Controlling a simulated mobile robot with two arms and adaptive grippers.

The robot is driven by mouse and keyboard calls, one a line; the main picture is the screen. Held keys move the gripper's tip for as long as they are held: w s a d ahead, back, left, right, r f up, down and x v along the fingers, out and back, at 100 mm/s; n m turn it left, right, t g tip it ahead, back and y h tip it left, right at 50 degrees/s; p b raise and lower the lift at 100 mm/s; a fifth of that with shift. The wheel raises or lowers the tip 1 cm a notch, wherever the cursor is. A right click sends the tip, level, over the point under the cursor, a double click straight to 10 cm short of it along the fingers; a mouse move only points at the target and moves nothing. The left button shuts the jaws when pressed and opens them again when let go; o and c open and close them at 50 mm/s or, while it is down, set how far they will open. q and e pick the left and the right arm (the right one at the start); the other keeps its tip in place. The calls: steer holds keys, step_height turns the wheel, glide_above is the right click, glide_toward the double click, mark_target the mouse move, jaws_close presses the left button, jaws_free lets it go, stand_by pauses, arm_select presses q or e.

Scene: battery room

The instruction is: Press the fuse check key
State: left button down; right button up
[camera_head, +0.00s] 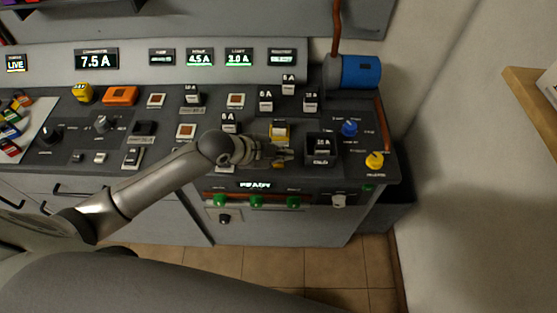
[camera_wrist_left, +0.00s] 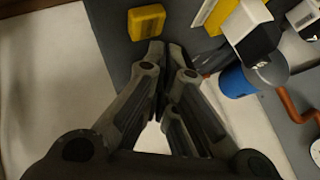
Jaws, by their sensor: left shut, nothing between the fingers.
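My left gripper (camera_head: 283,156) reaches in from the left over the right part of the console. Its fingers are shut with nothing between them; they also show in the left wrist view (camera_wrist_left: 164,50). The labels are too small to read, so I cannot tell which key is the fuse check key.
A blue knob (camera_head: 349,128) and a yellow knob (camera_head: 375,160) sit at the right of the console. Green buttons (camera_head: 256,200) line the front face below a READY display (camera_head: 255,185). A wall (camera_head: 450,150) bounds the right side.

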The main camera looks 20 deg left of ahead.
mark_target(281, 164)
arm_select(q)
steer(key=shift+f, duration=0.15)
stand_by(0.5)
steer(key=shift+f, duration=0.3)
steer(key=shift+f, duration=0.45)
stand_by(0.8)
steer(key=shift+r, duration=0.1)
steer(key=shift+r+p, duration=0.65)
steer(key=shift+r, duration=0.1)
step_height(281, 164, up, 5)
steer(key=p, duration=0.5)
steer(key=shift+r, duration=0.1)
